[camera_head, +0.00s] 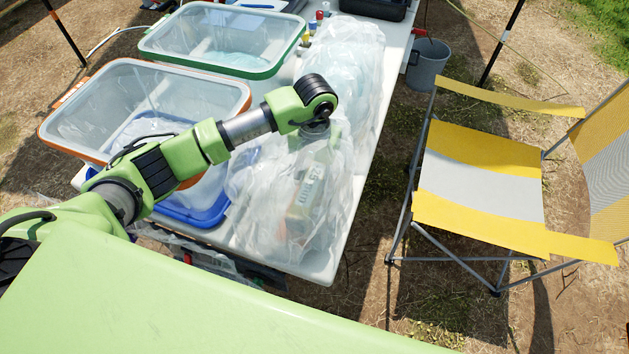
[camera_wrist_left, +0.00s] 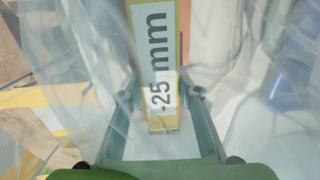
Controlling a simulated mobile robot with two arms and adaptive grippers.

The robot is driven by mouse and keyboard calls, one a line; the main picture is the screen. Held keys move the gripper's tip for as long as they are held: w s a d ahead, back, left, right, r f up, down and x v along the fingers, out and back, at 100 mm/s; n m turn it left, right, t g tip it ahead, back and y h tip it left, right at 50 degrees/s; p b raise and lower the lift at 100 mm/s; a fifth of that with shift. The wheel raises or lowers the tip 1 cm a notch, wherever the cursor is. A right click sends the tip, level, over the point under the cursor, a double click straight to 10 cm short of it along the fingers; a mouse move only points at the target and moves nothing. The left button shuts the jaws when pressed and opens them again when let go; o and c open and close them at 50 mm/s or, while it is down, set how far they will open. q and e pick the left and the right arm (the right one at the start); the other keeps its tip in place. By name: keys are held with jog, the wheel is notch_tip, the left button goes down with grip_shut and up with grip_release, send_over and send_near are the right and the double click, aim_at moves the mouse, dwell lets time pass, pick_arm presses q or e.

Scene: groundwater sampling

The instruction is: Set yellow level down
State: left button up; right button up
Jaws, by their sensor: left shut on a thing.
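The yellow level (camera_wrist_left: 163,122) shows between the fingers of my left gripper (camera_wrist_left: 162,100) in the left wrist view. It carries a pale label reading "-25 mm". My left gripper is shut on it. In the head view the level (camera_head: 299,213) looks pale and blurred through clear plastic sheeting (camera_head: 262,200), over the near end of the white table (camera_head: 320,265). My left gripper (camera_head: 318,150) is also blurred by the plastic there. I cannot tell whether the level touches the table. My right gripper is not in view.
An orange-rimmed clear bin (camera_head: 90,85) and a green-rimmed clear bin (camera_head: 165,38) stand left and behind. A blue tray (camera_head: 205,216) lies left of the plastic. A yellow and grey folding chair (camera_head: 480,150) and a grey bucket (camera_head: 428,65) stand right of the table.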

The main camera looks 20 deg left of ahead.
pick_arm(q)
jog(key=shift+f, duration=0.25)
jog(key=shift+r, duration=0.1)
jog(key=shift+f, duration=0.25)
jog(key=o, duration=1.3)
jog(key=shift+c, duration=0.2)
jog(key=shift+r, duration=0.1)
